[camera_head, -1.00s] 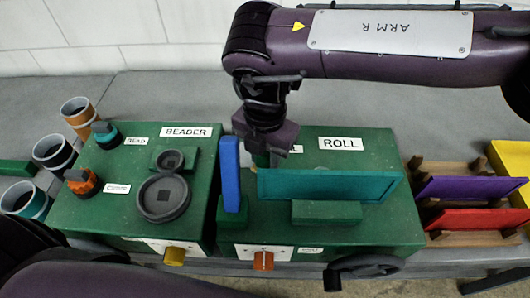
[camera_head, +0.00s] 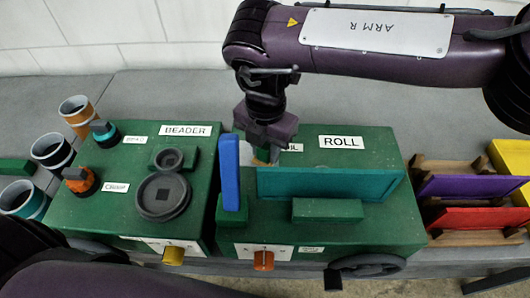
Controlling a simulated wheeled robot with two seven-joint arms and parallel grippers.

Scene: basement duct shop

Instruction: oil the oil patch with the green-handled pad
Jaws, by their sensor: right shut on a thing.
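My right gripper (camera_head: 266,150) hangs low over the left rear part of the green ROLL machine (camera_head: 385,225), just behind the blue upright plate (camera_head: 230,172). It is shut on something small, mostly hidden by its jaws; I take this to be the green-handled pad. A small tan bit (camera_head: 262,156) shows under the jaws, but I cannot tell whether it is the pad or the machine's surface. A label ending in "IL" (camera_head: 294,147) sits right beside the gripper, partly covered. The oil patch itself is not clearly visible. My left gripper is not in view.
A teal upright plate (camera_head: 330,184) stands in front of the gripper. The BEADER machine (camera_head: 110,225) is at left, with pipe pieces (camera_head: 52,150) beyond it. A wooden rack with purple (camera_head: 470,186) and red (camera_head: 480,217) panels stands at right.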

